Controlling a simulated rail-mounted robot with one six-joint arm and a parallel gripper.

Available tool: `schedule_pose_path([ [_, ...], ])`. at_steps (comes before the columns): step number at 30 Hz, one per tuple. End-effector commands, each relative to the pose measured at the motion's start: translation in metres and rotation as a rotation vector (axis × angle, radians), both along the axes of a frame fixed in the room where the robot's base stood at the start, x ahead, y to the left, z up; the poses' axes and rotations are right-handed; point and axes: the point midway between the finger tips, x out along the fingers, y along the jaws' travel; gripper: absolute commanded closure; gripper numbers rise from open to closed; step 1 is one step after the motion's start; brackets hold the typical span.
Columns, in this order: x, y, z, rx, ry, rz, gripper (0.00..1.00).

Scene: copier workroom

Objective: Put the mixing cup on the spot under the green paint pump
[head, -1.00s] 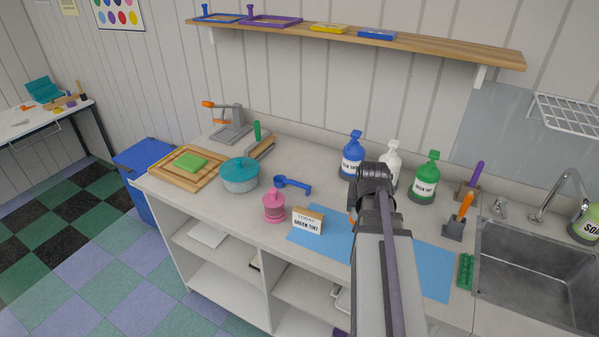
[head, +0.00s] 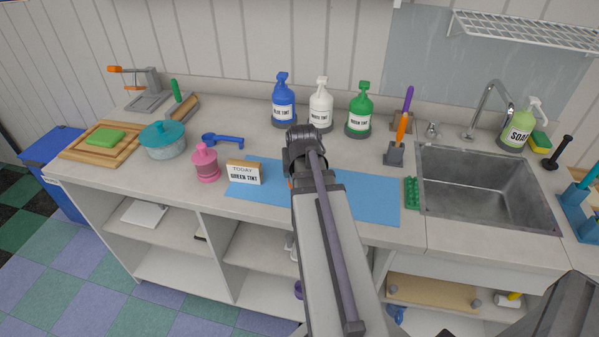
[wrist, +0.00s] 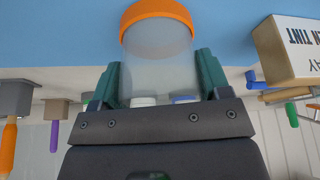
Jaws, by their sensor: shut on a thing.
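My gripper (wrist: 158,78) is shut on the mixing cup (wrist: 157,55), a translucent cup with an orange band at the end nearer the blue mat. The wrist view is upside down. In the head view my arm hides the cup except for perhaps a sliver of orange; whether it touches the mat I cannot tell. The green paint pump (head: 360,110), labelled as green tint, stands on a dark base at the back of the counter, behind and right of my wrist. No separate marked spot is clear under it.
White (head: 320,105) and blue (head: 284,103) pumps stand left of the green one. The sign (head: 244,173) reads "TODAY GREEN TINT". The blue mat (head: 365,195) is clear on its right. A brush holder (head: 394,154) and sink (head: 485,190) lie right.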

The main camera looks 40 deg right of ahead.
Motion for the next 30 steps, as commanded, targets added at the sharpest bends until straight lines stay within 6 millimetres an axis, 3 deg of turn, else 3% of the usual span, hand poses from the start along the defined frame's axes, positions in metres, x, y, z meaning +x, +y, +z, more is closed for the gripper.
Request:
schedule_pose_path([
  [2,0.000,0.000,-0.005,0.000,0.000,0.000,0.59],
  [3,0.000,0.000,-0.004,0.000,0.000,0.000,0.28],
  [10,0.000,0.000,-0.003,0.000,0.000,0.000,0.06],
  [20,-0.002,0.001,0.004,0.000,0.000,0.000,0.04],
  [23,-0.006,0.004,0.020,0.000,0.000,0.000,0.04],
  [30,-0.025,0.018,0.079,0.000,0.000,0.000,0.04],
])
